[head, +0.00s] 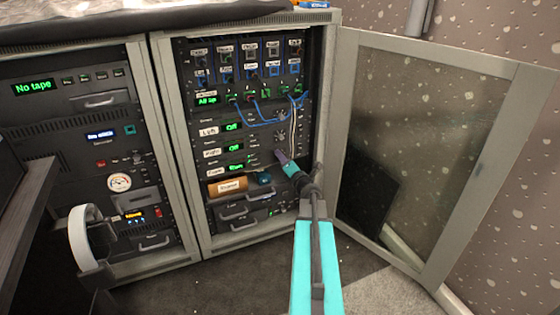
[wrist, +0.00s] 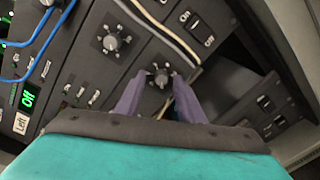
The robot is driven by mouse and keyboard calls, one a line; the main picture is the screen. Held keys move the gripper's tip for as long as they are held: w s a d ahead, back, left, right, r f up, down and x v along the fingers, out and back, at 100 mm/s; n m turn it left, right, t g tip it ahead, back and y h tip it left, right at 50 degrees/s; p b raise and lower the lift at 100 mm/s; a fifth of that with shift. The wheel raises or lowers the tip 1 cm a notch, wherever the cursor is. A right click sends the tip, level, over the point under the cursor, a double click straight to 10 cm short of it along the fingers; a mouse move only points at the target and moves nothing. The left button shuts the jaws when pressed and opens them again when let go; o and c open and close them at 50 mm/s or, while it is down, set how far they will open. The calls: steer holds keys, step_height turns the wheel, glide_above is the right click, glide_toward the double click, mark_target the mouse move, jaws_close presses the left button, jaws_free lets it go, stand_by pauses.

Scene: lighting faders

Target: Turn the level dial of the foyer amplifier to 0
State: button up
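The foyer amplifier is the lowest of three amplifier rows in the right-hand rack, with a small label (head: 214,172) and a green display (head: 236,167) that seems to read "Run". My gripper (head: 280,155) reaches to the right end of this row and hides its dial in the head view. In the wrist view a grey round dial (wrist: 161,77) sits between the purple fingertips of my gripper (wrist: 160,82). The fingers are apart, with a gap on both sides of the knob. The dial's setting is too small to read.
Another dial (wrist: 110,42) is close by at the upper left in the wrist view. Pale cables (head: 294,135) hang just right of the dials. An On/Off switch (wrist: 201,28) is nearby. The open glass door (head: 420,150) stands right of my arm.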

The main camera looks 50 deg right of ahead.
steer(key=p+v, duration=0.6)
steer(key=v, duration=0.7)
steer(key=shift+s+a, duration=0.15)
steer(key=shift+s, duration=0.15)
stand_by(0.5)
